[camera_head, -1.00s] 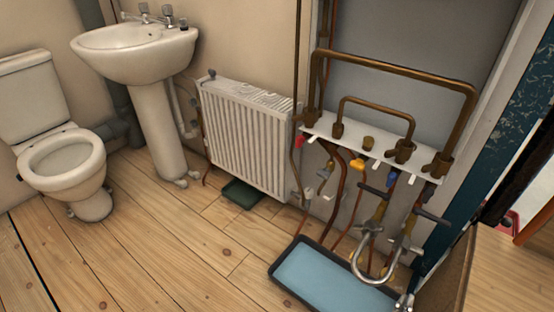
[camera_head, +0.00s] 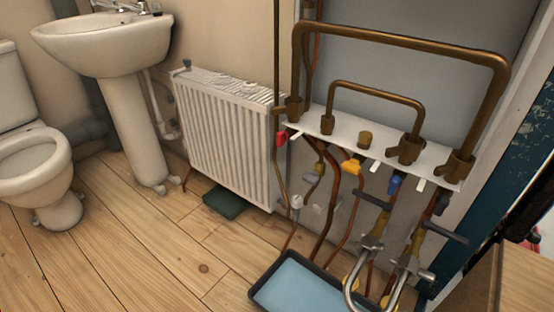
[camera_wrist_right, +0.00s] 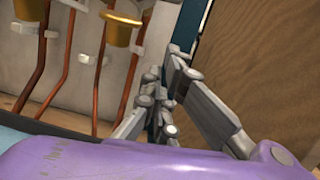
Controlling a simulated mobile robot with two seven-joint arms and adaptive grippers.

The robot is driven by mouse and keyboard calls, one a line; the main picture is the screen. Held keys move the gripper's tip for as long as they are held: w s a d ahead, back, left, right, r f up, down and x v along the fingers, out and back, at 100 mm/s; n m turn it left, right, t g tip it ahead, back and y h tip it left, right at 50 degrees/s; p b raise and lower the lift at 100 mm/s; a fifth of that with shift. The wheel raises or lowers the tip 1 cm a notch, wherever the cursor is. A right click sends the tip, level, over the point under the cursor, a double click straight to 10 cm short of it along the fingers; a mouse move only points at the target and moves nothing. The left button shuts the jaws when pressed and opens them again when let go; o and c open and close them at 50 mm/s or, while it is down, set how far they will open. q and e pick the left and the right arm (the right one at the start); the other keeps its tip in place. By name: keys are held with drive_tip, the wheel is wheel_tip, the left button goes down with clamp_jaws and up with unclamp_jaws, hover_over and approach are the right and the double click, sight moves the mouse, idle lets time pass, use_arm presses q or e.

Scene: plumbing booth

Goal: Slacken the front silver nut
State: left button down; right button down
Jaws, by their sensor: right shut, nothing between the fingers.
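Two silver nut fittings (camera_head: 371,246) and (camera_head: 411,268) sit at the ends of a silver U-shaped tube (camera_head: 354,283), below brass valves at the lower right of the head view. I cannot tell for certain which one is the front nut. My right gripper (camera_wrist_right: 163,76) shows in the right wrist view, shut and empty. It is beside copper pipes and brass fittings, apart from them as far as I can see. No silver nut can be made out clearly in the wrist view. My left gripper is not in view.
A white bracket (camera_head: 345,146) carries brown looped pipes (camera_head: 408,50) and valves. A dark tray with blue inside (camera_head: 296,282) lies below. A radiator (camera_head: 230,138), sink (camera_head: 100,42) and toilet (camera_head: 38,165) stand left. A wooden panel (camera_wrist_right: 262,70) is close right of my gripper.

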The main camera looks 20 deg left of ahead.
sight(412, 269)
drive_tip(key=w+d+r, duration=0.1)
drive_tip(key=w+r, duration=0.5)
drive_tip(key=w, duration=0.1)
drive_tip(key=shift+w+d, duration=0.3)
drive_tip(key=shift+w, duration=0.1)
drive_tip(key=shift+s+d+r+n+y+p, duration=0.1)
drive_tip(key=shift+d+r+n+y+p, duration=0.15)
drive_tip(key=shift+n, duration=0.25)
drive_tip(key=shift+d+r+n+y+p, duration=0.15)
drive_tip(key=shift+n+p, duration=0.15)
drive_tip(key=shift+n, duration=0.2)
drive_tip(key=r+n, duration=0.1)
drive_tip(key=n, duration=0.1)
drive_tip(key=d+r+n+y+p, duration=0.1)
drive_tip(key=n, duration=0.1)
drive_tip(key=shift+s+r+p, duration=0.15)
drive_tip(key=shift+p, duration=0.15)
drive_tip(key=shift+r, duration=0.1)
